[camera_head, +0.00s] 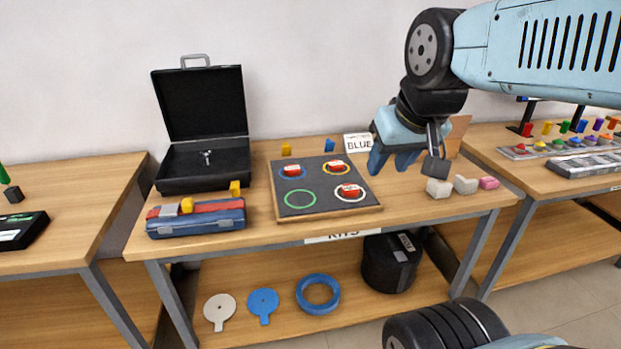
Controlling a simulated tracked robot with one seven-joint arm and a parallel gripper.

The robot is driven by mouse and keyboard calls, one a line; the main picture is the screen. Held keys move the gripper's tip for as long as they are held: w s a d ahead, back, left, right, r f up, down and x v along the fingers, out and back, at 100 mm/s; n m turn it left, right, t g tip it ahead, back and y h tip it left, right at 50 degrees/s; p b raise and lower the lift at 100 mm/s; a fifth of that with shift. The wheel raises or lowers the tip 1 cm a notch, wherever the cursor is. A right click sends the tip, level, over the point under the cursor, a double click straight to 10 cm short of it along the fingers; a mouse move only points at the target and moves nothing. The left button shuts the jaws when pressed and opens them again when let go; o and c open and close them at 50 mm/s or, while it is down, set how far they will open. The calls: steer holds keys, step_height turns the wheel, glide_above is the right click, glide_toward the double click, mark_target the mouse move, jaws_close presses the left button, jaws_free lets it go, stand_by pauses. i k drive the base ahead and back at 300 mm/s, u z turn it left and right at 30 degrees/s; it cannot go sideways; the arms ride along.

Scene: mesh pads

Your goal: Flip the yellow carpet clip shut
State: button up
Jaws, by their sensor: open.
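A small upright yellow piece (286,149) stands on the table behind the dark ring board (262,168). My gripper (392,164) is open and hangs in the air right of the board, fingers pointing down. It appears empty and is apart from both yellow pieces.
An open black case (203,165) and blue toolbox (195,221) stand left. Pale and pink blocks (465,184) lie right.

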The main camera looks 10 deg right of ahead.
mark_target(286, 149)
steer(key=u, duration=0.3)
steer(key=k, duration=0.65)
steer(key=u, duration=0.3)
steer(key=i, duration=1.55)
steer(key=z, duration=0.45)
